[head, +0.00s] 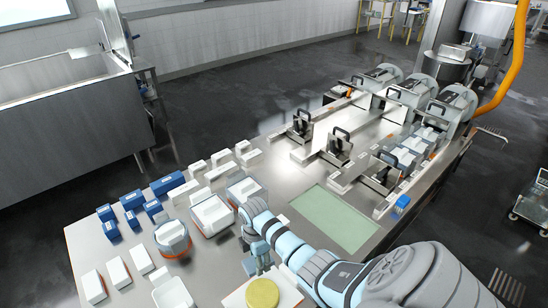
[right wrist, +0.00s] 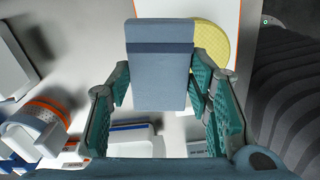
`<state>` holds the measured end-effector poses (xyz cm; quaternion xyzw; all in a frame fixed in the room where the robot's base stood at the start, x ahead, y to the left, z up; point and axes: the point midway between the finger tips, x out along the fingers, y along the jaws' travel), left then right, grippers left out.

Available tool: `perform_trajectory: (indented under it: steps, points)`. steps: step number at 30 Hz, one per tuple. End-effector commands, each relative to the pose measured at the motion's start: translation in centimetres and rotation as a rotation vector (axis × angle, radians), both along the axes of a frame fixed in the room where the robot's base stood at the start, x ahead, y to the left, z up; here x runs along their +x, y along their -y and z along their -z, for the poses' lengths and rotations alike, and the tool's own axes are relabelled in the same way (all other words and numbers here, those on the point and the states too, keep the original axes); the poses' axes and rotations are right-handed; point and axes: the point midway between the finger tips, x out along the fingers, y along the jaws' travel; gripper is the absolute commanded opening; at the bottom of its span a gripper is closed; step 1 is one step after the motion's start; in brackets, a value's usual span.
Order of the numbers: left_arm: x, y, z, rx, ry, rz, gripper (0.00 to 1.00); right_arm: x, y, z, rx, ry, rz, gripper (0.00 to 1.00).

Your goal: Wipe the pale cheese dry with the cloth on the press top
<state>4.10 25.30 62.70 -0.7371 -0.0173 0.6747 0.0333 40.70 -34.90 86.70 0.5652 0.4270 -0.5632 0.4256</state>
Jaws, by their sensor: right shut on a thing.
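The pale yellow round cheese (head: 263,293) lies on a white board (head: 236,300) at the bottom edge of the head view. In the right wrist view the cheese (right wrist: 212,47) is partly hidden behind the cloth. The cloth is a folded blue-grey block (right wrist: 160,75) with a darker band. My right gripper (right wrist: 158,82) is shut on the cloth, with teal finger pads on both sides of it. In the head view my right gripper (head: 258,262) is just beyond the cheese; whether the cloth touches it I cannot tell. My left gripper is not in view.
A pale green mat (head: 335,218) lies bare at the middle right. Presses with black handles (head: 338,148) stand behind it.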

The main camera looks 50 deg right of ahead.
Motion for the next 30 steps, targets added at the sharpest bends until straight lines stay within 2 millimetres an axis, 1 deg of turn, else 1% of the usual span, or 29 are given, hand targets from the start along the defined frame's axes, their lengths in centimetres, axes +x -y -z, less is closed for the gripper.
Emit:
perform_trajectory:
  steps: [1,3,6,8,13,19,30]
  points:
    - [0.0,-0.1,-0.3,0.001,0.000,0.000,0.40,-1.3,-1.1,0.7,0.005,-0.002,-0.058,0.18]
    - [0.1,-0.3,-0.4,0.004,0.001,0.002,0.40,-2.6,-2.1,1.5,0.006,0.000,-0.127,0.18]
    - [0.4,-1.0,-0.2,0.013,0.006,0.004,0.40,-3.4,-2.7,2.2,0.007,0.005,-0.170,0.18]
    - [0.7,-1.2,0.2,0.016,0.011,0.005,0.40,-3.5,-2.6,2.6,0.006,0.004,-0.173,0.18]
    - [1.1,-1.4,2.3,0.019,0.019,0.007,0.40,-3.5,-2.5,4.7,0.006,0.003,-0.168,0.18]
    - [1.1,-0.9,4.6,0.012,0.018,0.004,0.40,-3.5,-2.5,6.5,0.006,0.004,-0.167,0.18]
    - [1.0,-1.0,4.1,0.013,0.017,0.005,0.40,-3.5,-2.5,6.7,0.006,0.003,-0.166,0.18]
